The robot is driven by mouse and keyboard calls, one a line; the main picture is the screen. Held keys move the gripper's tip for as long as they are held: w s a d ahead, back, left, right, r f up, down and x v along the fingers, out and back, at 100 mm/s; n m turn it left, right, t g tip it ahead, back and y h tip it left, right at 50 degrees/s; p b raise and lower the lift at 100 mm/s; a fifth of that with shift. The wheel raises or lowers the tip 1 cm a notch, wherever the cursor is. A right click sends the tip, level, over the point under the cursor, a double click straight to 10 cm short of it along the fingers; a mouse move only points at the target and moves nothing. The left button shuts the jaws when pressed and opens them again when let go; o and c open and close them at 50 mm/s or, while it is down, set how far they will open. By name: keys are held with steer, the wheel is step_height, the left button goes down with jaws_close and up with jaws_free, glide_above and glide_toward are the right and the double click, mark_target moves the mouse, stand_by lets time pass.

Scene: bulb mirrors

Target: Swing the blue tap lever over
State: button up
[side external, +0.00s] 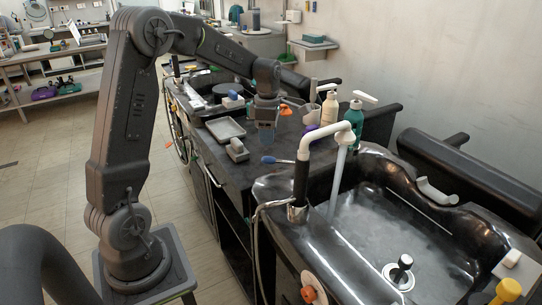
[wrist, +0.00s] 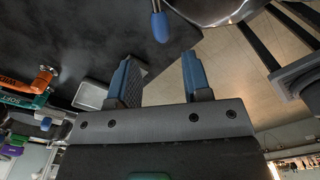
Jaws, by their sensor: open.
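The blue tap lever (side external: 268,159) sticks out to the left of the tap (side external: 301,178), which has a black body and a white curved spout. In the wrist view the lever's rounded blue end (wrist: 160,27) shows at the top, beyond my fingertips, beside a shiny metal part. My gripper (side external: 266,140) hangs over the dark counter, behind the lever in the side view, apart from it. In the wrist view my gripper (wrist: 157,65) has its two blue fingers spread with nothing between them.
A black basin (side external: 370,225) lies right of the tap. A grey tray (side external: 226,128) and a small grey block-like object (side external: 237,150) sit on the counter (side external: 205,150). A teal pump bottle (side external: 352,122) and a cream bottle (side external: 329,108) stand behind the spout.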

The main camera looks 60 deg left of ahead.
mark_target(268, 157)
steer(key=shift+f, duration=3.55)
steer(key=shift+f, duration=0.35)
steer(key=shift+d, duration=0.1)
steer(key=shift+c, duration=0.2)
steer(key=c, duration=0.7)
